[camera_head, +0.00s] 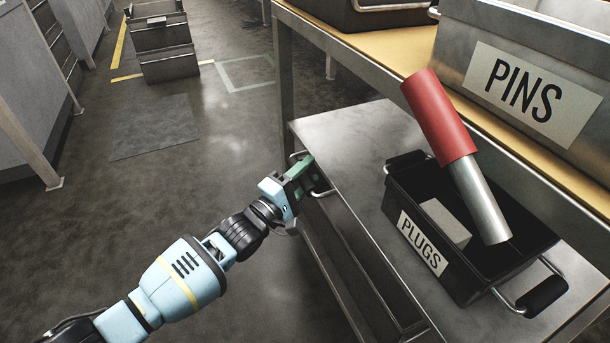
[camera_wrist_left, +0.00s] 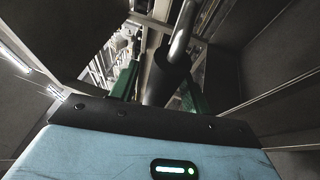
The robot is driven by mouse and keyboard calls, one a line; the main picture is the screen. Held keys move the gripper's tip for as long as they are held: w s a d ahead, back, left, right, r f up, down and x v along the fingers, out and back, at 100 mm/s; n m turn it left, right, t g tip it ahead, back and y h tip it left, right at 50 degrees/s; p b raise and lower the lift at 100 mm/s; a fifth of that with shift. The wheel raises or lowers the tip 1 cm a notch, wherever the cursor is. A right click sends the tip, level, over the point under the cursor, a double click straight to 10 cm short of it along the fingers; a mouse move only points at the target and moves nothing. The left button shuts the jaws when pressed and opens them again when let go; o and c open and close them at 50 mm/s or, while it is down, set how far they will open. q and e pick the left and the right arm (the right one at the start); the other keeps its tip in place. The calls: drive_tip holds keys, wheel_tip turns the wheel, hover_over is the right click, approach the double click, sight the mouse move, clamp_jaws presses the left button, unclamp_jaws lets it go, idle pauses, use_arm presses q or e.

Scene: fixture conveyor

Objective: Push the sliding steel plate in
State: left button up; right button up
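The sliding steel plate (camera_head: 345,130) is a grey metal sheet in the lower bay of the bench in the head view. A bar handle (camera_head: 327,191) is on its left edge. My left gripper (camera_head: 303,174), with green fingers, is at this handle. In the left wrist view a dark grip on a steel bar (camera_wrist_left: 165,78) runs between the two green fingers (camera_wrist_left: 160,85). I cannot tell whether they press on it. My right gripper is in neither view.
A black crate labelled PLUGS (camera_head: 428,247) stands on the plate. A red and steel cylinder (camera_head: 437,118) leans up out of it. A steel bin labelled PINS (camera_head: 460,40) is on the upper shelf. The floor (camera_head: 150,190) at left is open, with a drawer cart (camera_head: 165,55) farther back.

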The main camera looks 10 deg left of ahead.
use_arm(q)
drive_tip(key=shift+a, duration=0.1)
drive_tip(key=shift+s+a+f, duration=0.15)
drive_tip(key=shift+s+a, duration=0.15)
drive_tip(key=shift+s, duration=0.1)
drive_tip(key=p+v, duration=0.3)
drive_tip(key=v, duration=0.3)
drive_tip(key=shift+s+a, duration=0.2)
drive_tip(key=shift+s, duration=0.15)
drive_tip(key=shift+f, duration=0.1)
